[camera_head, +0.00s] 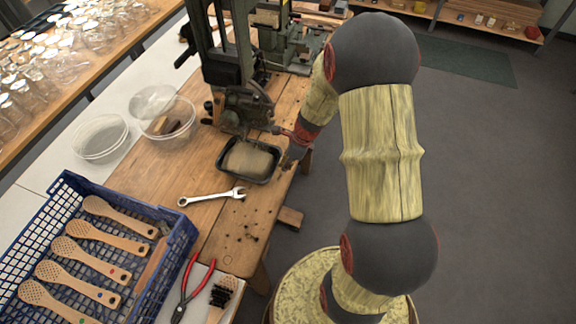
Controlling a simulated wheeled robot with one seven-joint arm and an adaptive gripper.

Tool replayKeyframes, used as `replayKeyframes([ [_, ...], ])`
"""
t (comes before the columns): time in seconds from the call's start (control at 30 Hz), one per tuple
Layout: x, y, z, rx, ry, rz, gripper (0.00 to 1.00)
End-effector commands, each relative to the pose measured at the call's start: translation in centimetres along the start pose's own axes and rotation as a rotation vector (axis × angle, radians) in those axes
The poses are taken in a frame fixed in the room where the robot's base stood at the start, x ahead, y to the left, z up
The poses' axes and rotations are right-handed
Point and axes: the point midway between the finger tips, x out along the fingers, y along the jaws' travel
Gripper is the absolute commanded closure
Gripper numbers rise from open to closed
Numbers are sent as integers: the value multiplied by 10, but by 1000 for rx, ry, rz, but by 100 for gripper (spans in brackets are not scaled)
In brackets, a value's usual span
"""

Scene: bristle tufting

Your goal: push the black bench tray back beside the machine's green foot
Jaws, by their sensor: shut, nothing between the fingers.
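The black bench tray (222,163) sits on the wooden bench, with a tan mass (248,158) filling much of it. The green machine (226,65) stands just behind the tray, and its dark lower part comes close to the tray's back edge. I cannot clearly pick out its green foot. My gripper (289,159) is small and dark, shut, at the tray's right side near the bench edge. I cannot tell whether it touches the tray wall. My arm rises from the lower right.
A wrench (212,196) lies in front of the tray. Clear round containers (100,138) stand at the left. A blue crate (66,186) holds several wooden brush backs. Red-handled pliers (189,290) lie at the front. Small dark bits (249,232) lie near the bench's right edge; open floor is beyond.

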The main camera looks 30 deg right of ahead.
Motion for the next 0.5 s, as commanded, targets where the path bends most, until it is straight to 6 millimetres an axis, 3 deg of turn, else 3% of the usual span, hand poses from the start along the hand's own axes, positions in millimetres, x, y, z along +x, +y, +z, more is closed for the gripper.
replayKeyframes([
  [0.23, 2, 0, 14, -3, 0, 3, 100],
  [0.5, 16, 1, 74, -5, 0, 4, 100],
])
